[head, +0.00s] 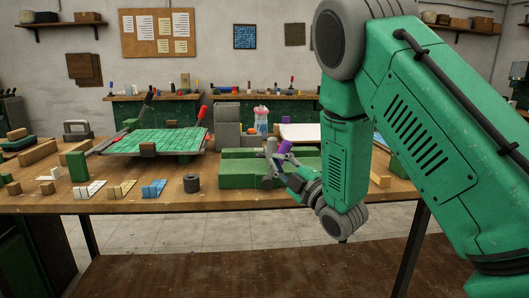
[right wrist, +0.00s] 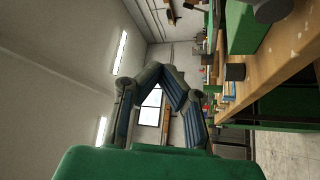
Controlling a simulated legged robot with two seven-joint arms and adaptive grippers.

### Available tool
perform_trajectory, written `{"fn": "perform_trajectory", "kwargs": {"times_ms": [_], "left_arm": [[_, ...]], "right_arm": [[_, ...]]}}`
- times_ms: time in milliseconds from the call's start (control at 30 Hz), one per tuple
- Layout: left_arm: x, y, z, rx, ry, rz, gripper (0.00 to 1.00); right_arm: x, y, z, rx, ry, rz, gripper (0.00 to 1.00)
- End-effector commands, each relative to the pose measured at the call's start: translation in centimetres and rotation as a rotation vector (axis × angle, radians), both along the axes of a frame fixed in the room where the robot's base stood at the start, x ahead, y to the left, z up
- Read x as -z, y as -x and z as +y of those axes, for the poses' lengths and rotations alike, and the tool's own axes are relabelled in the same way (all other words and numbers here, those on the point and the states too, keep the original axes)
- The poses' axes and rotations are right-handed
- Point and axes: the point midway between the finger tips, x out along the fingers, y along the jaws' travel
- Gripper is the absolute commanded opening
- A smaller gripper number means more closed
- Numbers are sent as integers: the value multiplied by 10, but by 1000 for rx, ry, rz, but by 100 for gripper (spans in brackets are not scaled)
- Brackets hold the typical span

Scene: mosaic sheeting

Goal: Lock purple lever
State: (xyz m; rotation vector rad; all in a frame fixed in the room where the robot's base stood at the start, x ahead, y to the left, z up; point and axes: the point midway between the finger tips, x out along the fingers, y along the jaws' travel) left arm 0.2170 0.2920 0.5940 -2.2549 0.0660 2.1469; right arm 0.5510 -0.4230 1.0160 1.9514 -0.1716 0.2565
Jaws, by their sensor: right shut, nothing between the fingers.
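The purple lever (head: 285,147) shows in the head view as a small, tilted purple handle over a green fixture (head: 235,170) on the workbench. My right gripper (head: 277,163) is just below and in front of the lever, close to it. I cannot tell whether they touch. In the right wrist view the fingers of my right gripper (right wrist: 165,70) meet at their tips with nothing between them. The lever's base is partly hidden behind the gripper, and the lever is not clear in the wrist view. My left gripper is not in view.
A dark roll (head: 191,184), tile samples (head: 153,189), a grey block (head: 227,125) and a bottle (head: 261,120) stand nearby. My right arm covers the bench's right side.

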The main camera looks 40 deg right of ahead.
Motion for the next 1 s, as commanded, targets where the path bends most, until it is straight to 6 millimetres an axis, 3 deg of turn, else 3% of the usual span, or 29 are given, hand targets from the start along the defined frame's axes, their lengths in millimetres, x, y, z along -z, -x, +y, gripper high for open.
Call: {"fn": "perform_trajectory", "kwargs": {"times_ms": [100, 233, 500, 867, 1000], "left_arm": [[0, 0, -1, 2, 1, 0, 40], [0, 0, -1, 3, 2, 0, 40], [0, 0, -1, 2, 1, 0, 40], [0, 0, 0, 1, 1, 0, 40], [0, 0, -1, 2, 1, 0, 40]], "right_arm": [[7, 17, -6, 5, -4, 2, 0], [6, 26, 0, 3, 0, 0, 0], [1, 28, 13, 0, 14, -2, 0], [8, 28, -1, 3, -2, 2, 0], [34, 26, 7, -1, -58, 84, 0]]}}
